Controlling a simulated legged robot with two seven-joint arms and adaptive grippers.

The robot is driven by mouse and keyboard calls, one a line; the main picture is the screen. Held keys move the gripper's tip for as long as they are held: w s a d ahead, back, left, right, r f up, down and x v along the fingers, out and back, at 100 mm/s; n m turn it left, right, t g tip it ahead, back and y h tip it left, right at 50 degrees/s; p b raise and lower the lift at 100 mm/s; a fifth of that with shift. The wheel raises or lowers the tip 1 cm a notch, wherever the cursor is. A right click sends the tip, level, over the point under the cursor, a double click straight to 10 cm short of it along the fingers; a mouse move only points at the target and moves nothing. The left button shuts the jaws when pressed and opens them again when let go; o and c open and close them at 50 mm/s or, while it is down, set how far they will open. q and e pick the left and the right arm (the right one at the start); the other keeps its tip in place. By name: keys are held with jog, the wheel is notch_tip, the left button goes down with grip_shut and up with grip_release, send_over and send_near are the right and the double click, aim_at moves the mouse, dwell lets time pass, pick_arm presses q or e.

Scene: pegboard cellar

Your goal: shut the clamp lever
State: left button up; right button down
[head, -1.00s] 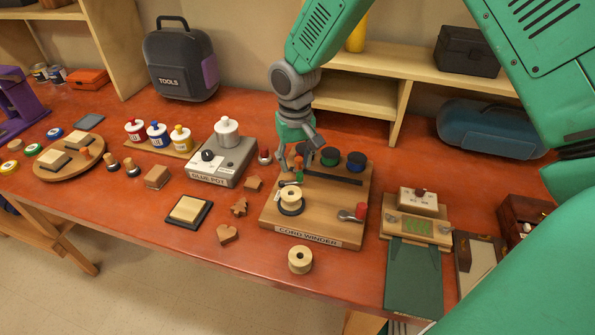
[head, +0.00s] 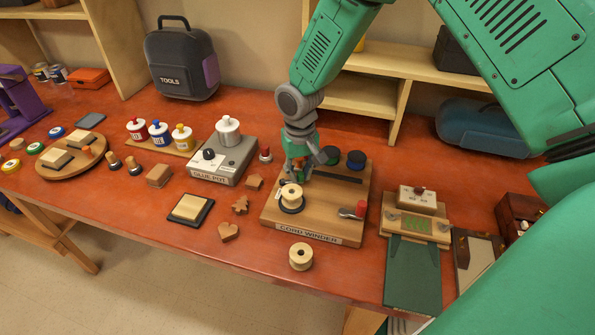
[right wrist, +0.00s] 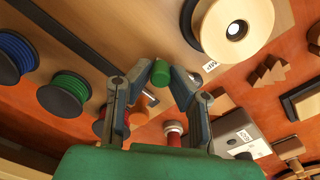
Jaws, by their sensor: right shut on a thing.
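The cord winder (head: 312,238) is a wooden board on the red workbench. My right gripper (head: 300,176) is low over its back left part and covers most of the clamp lever. In the right wrist view, the right gripper (right wrist: 160,82) has its fingertips closed in around a small green cylinder, the clamp lever's grip (right wrist: 160,74). How far the lever is turned cannot be told. A pale spool (head: 291,196) stands on the board in front of the gripper. My left gripper is not in view.
Cord reels, blue (head: 356,159) and green (head: 331,155), stand along the board's back. A red-handled crank (head: 354,212) is at its front right. The glue pot (head: 224,158) stands left of the board; a loose spool (head: 301,256) lies in front.

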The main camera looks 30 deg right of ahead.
jog(key=shift+w+d, duration=0.2)
jog(key=shift+d, duration=0.1)
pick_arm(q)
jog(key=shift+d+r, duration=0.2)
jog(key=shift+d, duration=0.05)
pick_arm(e)
jog(key=shift+s+a+r+m, duration=0.1)
jog(key=shift+s+a+m, duration=0.05)
jog(key=shift+a+m, duration=0.25)
jog(key=shift+s+m+p, duration=0.4)
jog(key=shift+m+p, duration=0.15)
jog(key=shift+m, duration=0.45)
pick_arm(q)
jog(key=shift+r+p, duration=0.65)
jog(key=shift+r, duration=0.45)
pick_arm(e)
jog(key=shift+s+a+m, duration=0.25)
jog(key=shift+a+m, duration=0.1)
jog(key=shift+m, duration=0.65)
jog(key=shift+s+a+m, duration=0.25)
jog(key=shift+a+m, duration=0.05)
jog(key=shift+m, duration=0.7)
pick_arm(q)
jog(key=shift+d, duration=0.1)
pick_arm(e)
jog(key=c, duration=1.5)
grip_release()
jog(key=shift+a, duration=0.1)
